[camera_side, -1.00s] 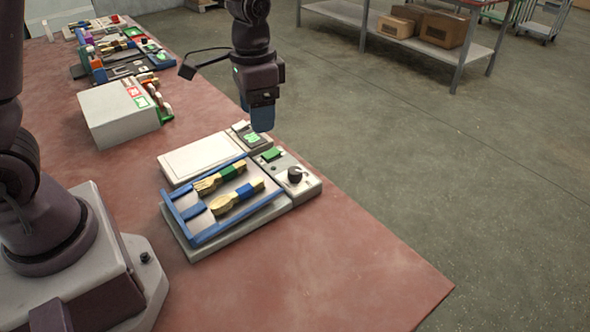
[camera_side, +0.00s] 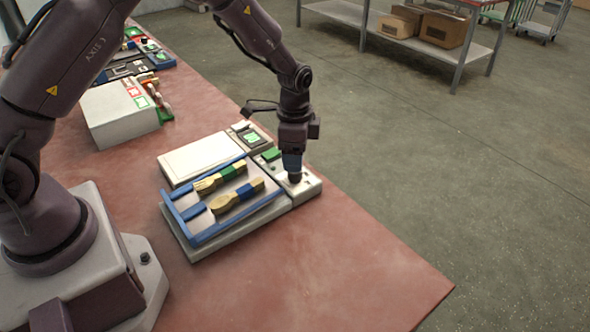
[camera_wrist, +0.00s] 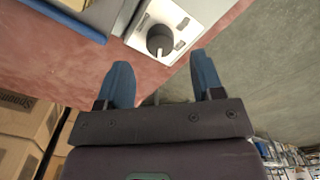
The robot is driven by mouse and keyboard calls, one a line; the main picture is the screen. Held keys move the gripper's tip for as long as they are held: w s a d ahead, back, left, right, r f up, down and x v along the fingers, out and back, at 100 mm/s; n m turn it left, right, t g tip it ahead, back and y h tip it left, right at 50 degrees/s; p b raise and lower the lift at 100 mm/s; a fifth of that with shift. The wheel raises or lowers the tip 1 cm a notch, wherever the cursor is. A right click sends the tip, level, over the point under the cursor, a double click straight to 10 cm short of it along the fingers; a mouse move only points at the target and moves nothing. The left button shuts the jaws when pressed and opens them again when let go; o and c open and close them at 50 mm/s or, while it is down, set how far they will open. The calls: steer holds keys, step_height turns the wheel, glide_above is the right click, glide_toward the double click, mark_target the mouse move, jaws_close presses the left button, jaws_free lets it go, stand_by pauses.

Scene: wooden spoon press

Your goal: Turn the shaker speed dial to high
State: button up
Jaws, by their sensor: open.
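The shaker's speed dial is a round black knob (camera_wrist: 160,40) with a pale pointer mark, on a light control panel (camera_wrist: 184,22) in the wrist view. In the side view the panel (camera_side: 308,188) is at the shaker's right end, and the dial is mostly hidden by my gripper. My gripper (camera_side: 293,172) points down over the dial. Its two blue fingers (camera_wrist: 160,82) are apart with nothing between them, and in the wrist view the dial shows beyond their tips. I cannot tell whether they touch it. The shaker (camera_side: 190,250) carries a blue-framed tray (camera_side: 201,238).
Two brushes, one with a green band (camera_side: 220,177) and one with a blue band (camera_side: 237,196), lie in the tray. A white-topped device (camera_side: 200,158) with a green screen stands behind it. A white box (camera_side: 112,115) stands farther left. The table's front right is clear.

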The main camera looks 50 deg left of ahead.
mark_target(295, 175)
step_height(295, 175, down, 5)
steer(key=shift+f, duration=0.1)
stand_by(0.3)
steer(key=c, duration=0.9)
